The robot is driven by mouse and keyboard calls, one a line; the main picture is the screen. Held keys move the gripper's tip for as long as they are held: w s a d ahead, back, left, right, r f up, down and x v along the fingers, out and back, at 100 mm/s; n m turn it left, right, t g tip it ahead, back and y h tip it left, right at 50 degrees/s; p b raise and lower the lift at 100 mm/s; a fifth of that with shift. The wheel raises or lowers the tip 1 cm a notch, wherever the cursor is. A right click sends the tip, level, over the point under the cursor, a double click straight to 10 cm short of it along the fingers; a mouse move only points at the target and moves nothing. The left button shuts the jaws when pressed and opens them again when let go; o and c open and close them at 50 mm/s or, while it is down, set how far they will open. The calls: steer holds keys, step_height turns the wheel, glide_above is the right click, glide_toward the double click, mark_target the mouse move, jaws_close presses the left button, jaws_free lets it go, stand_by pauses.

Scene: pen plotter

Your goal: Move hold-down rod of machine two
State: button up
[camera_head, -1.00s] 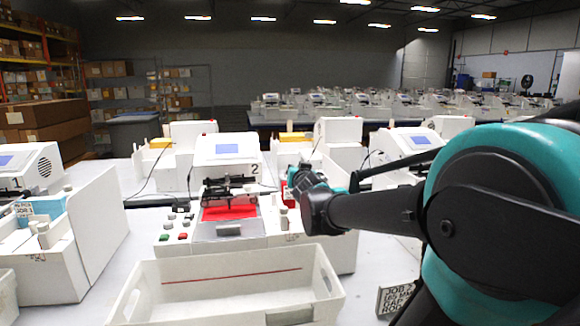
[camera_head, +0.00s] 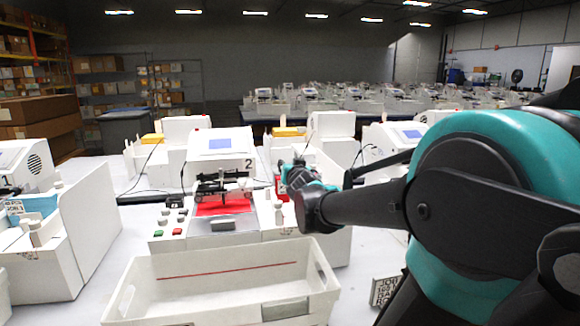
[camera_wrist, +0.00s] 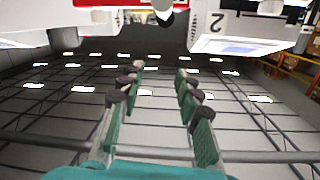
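Machine two (camera_head: 220,147) is a white plotter with a blue-grey screen and a "2" on its housing, left of centre in the head view. Its black rod assembly (camera_head: 224,187) spans the red bed (camera_head: 220,208); I cannot tell the hold-down rod apart from the carriage. My gripper (camera_head: 291,177) is to the right of the bed, pointing toward the machine, apart from the rod. In the wrist view my gripper (camera_wrist: 160,72) has its fingers spread, with nothing between them. That view is upside down, and machine two (camera_wrist: 238,30) shows at its top; the rod is not visible there.
A white open bin (camera_head: 220,279) stands in front of machine two. Grey, green and red buttons (camera_head: 168,220) are left of the bed. A job card (camera_head: 385,290) stands at right. White bottles (camera_head: 278,213) stand right of the bed. Another machine (camera_head: 75,225) is at left.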

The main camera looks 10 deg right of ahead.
steer(key=s, duration=1.2)
steer(key=shift+a+r, duration=0.35)
steer(key=shift+r, duration=0.1)
